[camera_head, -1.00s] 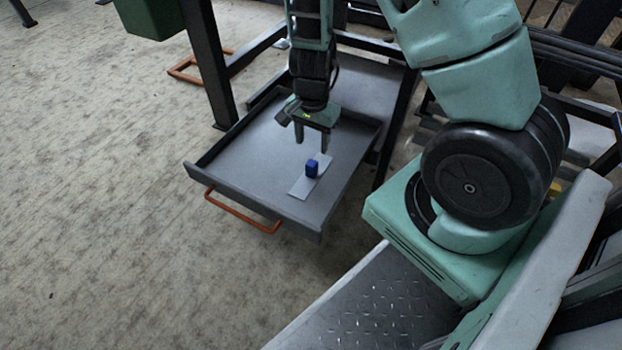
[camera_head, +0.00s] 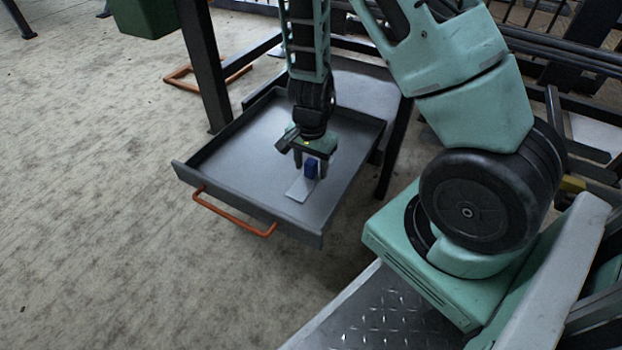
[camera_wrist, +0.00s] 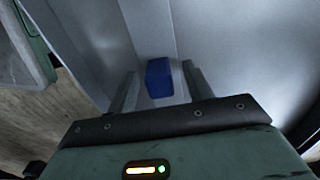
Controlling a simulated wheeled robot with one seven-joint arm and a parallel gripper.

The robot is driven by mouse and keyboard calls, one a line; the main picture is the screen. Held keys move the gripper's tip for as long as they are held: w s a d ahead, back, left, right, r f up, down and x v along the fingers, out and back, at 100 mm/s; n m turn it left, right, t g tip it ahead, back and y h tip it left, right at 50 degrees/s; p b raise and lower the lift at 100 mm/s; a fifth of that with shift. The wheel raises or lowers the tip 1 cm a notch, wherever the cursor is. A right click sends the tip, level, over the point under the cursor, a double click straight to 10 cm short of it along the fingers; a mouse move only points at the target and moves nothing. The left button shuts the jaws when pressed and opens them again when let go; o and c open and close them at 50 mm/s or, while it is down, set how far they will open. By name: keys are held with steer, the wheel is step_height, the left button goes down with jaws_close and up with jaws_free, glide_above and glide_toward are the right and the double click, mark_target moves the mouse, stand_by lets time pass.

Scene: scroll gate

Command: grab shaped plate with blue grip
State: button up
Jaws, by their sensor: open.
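The shaped plate (camera_head: 299,190) is a flat light-grey piece lying in the open drawer (camera_head: 225,165). Its blue grip (camera_head: 311,168) stands up from it as a small block. My gripper (camera_head: 311,176) is over the plate with its fingers pointing down, one on each side of the blue grip. In the wrist view the blue grip (camera_wrist: 159,78) shows between the two open fingertips, with a gap visible on both sides. How far down the fingers reach along the grip is hard to tell.
The drawer has raised dark walls and an orange handle (camera_head: 235,215) at its front. A dark post (camera_head: 205,70) stands to its left and a dark frame leg (camera_head: 394,150) to its right. The drawer floor left of the plate is clear.

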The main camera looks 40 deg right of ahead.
steer(key=shift+f, duration=0.55)
steer(key=shift+r, duration=0.1)
jaws_close()
steer(key=shift+r, duration=0.1)
